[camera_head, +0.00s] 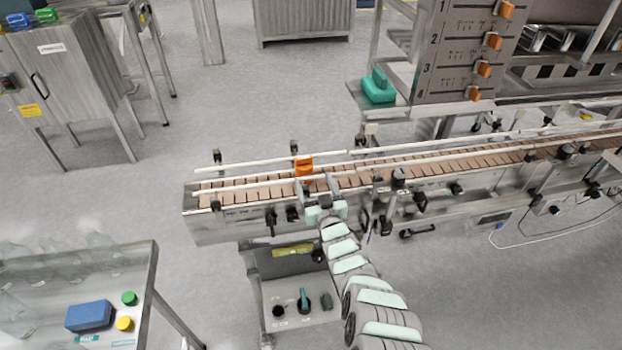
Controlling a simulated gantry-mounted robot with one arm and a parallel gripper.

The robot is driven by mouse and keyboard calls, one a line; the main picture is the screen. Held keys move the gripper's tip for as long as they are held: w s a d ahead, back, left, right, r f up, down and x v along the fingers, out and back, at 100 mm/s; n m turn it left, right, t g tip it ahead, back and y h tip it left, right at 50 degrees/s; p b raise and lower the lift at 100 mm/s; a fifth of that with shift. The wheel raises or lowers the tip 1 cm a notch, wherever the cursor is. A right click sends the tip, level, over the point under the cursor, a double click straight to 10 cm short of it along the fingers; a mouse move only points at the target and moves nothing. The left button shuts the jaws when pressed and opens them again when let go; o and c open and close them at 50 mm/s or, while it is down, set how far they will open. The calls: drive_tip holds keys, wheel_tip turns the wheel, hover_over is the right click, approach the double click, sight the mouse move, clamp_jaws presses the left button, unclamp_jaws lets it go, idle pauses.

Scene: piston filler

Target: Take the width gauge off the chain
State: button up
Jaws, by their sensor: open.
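The width gauge appears to be the orange block (303,166) standing on the brown slatted chain (240,189), between the two pale guide rails near the conveyor's left end. My gripper (318,186) is open at the near side of the conveyor, with its fingers pointing toward the chain. It is just in front of the orange block and slightly to its right. The near rail and the gripper hide the block's lower part, and I cannot tell whether a finger touches it.
Guide rails run along the chain, with black clamp knobs (294,147) on posts. A control box (295,300) with a teal switch hangs below the conveyor. A steel table (140,262) at lower left holds a blue block and coloured caps. A teal object (378,88) sits on a shelf behind.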

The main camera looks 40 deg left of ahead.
sight(304, 162)
drive_tip(key=b+x, duration=0.1)
drive_tip(key=x, duration=0.3)
drive_tip(key=shift+s+a, duration=0.1)
drive_tip(key=shift+s, duration=0.15)
drive_tip(key=shift+w+a+b, duration=0.5)
drive_tip(key=shift+b, duration=0.05)
drive_tip(key=b+x, duration=0.1)
drive_tip(key=x, duration=0.1)
drive_tip(key=b+x, duration=0.1)
drive_tip(key=b, duration=0.1)
drive_tip(key=shift+a, duration=0.45)
drive_tip(key=shift+w+a+b, duration=0.35)
drive_tip(key=shift+w+b, duration=0.05)
drive_tip(key=shift+b, duration=0.1)
drive_tip(key=shift+w+a+r, duration=0.15)
drive_tip(key=shift+a, duration=0.05)
drive_tip(key=shift+c, duration=0.3)
drive_tip(key=c, duration=1.5)
